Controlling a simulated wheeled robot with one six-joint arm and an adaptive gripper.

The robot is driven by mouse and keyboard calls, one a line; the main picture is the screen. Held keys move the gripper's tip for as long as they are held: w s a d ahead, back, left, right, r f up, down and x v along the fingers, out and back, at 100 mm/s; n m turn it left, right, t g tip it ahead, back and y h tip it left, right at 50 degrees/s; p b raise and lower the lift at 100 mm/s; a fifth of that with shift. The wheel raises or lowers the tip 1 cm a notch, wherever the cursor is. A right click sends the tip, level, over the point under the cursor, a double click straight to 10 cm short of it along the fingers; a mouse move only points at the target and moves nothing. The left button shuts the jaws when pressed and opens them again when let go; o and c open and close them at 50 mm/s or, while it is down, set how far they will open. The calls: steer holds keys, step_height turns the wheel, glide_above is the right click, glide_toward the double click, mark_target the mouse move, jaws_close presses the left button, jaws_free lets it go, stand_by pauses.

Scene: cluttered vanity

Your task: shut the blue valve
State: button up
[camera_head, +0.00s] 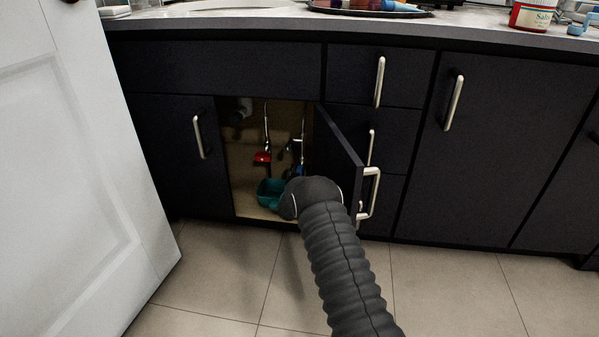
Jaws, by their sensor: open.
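The blue valve (299,170) is a small patch of blue inside the open under-counter cabinet, below the right-hand silver pipe. The end of my arm hides most of it. My gripper (288,150) reaches into the cabinet; only small dark parts of it show past the arm's rounded end, close to the right-hand pipe and the valve. It is open. I cannot tell whether it touches the valve. A red valve (262,157) is in plain view on the left-hand pipe.
A teal container (268,192) sits on the cabinet floor below the valves. The open cabinet door (340,147) stands close to the right of my arm. A white door (80,190) is at the left. Tiled floor (460,285) is clear at the right.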

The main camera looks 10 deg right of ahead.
jaws_close()
steer(key=shift+d+m, duration=0.1)
steer(key=shift+m, duration=0.3)
steer(key=m, duration=0.3)
steer(key=shift+d+f+m, duration=0.1)
steer(key=shift+d+m, duration=0.2)
steer(key=shift+s+d+f+m, duration=0.15)
steer(key=shift+f+m, duration=0.15)
steer(key=shift+m, duration=1.85)
steer(key=shift+d+f+m, duration=0.2)
steer(key=shift+f+m, duration=0.05)
steer(key=shift+m, duration=1.95)
steer(key=shift+s+d+f+m, duration=0.15)
steer(key=shift+f+m, duration=0.15)
steer(key=shift+m, duration=1.85)
